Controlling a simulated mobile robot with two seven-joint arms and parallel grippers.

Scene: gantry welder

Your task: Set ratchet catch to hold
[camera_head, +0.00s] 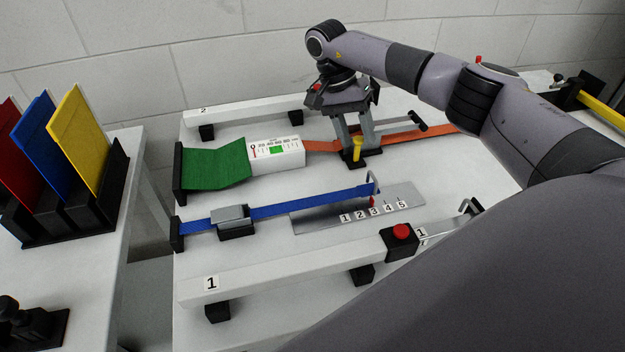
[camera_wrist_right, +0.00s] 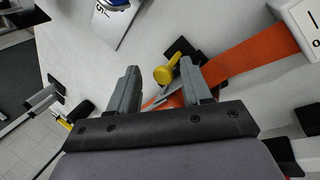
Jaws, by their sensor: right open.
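The ratchet on the orange strap (camera_head: 400,137) has a yellow catch (camera_head: 357,147) that stands up from a black base. In the right wrist view the yellow catch (camera_wrist_right: 163,74) has a round head and shows between and beyond the fingertips. My right gripper (camera_head: 360,148) is over the ratchet, pointing down, with its fingers apart around or just above the catch; I cannot tell if they touch it. In the wrist view my right gripper (camera_wrist_right: 160,70) is open with nothing clamped. The fingers partly hide the ratchet. My left gripper is not in view.
A white gauge box (camera_head: 277,151) and green cloth (camera_head: 213,163) lie left of the ratchet. A blue strap (camera_head: 290,207) with a numbered plate (camera_head: 408,195) runs in front. A white rail (camera_head: 290,270) with a red button (camera_head: 401,231) is nearer. Coloured panels (camera_head: 78,137) stand at left.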

